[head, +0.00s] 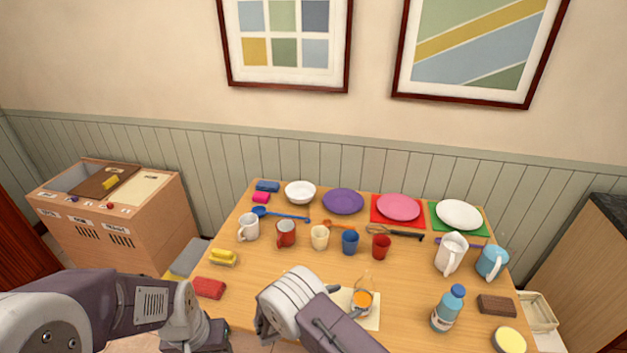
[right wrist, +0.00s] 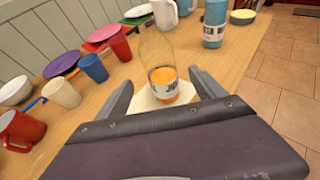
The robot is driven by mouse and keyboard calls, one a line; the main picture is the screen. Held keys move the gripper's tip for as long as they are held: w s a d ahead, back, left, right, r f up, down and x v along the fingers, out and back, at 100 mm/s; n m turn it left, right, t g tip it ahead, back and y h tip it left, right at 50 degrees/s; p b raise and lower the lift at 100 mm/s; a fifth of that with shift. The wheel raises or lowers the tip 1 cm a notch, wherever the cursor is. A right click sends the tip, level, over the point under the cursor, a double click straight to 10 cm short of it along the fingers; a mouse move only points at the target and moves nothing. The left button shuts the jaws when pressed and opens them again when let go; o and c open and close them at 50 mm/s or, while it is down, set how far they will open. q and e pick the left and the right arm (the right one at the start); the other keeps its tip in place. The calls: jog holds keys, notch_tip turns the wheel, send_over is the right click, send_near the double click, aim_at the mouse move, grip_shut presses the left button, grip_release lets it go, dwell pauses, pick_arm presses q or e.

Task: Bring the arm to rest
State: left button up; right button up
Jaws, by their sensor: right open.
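My right gripper (head: 338,322) is low in the middle of the head view, over the table's near side. In the right wrist view its two fingers (right wrist: 162,84) are apart. A clear glass container with orange contents and a label (head: 363,300) stands upright on a cream mat (head: 373,322). It also shows in the right wrist view (right wrist: 164,84), in line with the gap between the fingers; I cannot tell whether they touch it. My left arm comes in at the lower left of the head view; its fingers are not visible.
The wooden table (head: 300,268) holds several mugs, cups, plates and utensils toward the back. A blue bottle (head: 447,310), white pitcher (head: 451,254) and brown block (head: 496,305) stand at right. A red cloth (head: 209,288) lies near my left arm. A sorting cabinet (head: 120,225) stands left.

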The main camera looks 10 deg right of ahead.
aim_at(360, 281)
jog(key=w+d+r, duration=0.1)
jog(key=w+r+m, duration=0.1)
jog(key=r, duration=0.1)
jog(key=d+r+m+g, duration=0.1)
jog(key=shift+w+d+r, duration=0.25)
jog(key=shift+w+d, duration=0.1)
jog(key=shift+w, duration=0.05)
jog(key=d+r+m, duration=0.1)
jog(key=r, duration=0.1)
jog(key=d+r+g, duration=0.1)
jog(key=d, duration=0.1)
jog(key=d+r+m, duration=0.1)
jog(key=r, duration=0.1)
jog(key=shift+w+d+r+m, duration=0.2)
jog(key=shift+w+r+m, duration=0.05)
jog(key=shift+r+m, duration=0.05)
jog(key=s+d+r+m+g+y, duration=0.3)
jog(key=s+d+r+m+g, duration=0.15)
jog(key=s+d+m, duration=0.2)
jog(key=s+r+m+y, duration=0.1)
jog(key=s+m+y, duration=0.35)
jog(key=s, duration=0.55)
jog(key=s+a+f+m+t+y, duration=0.1)
jog(key=s+a+f+m+y, duration=0.1)
jog(key=a+m+y, duration=0.3)
jog(key=shift+s+a+f+m, duration=0.4)
jog(key=shift+s+a+m, duration=0.4)
jog(key=shift+a+m, duration=1.15)
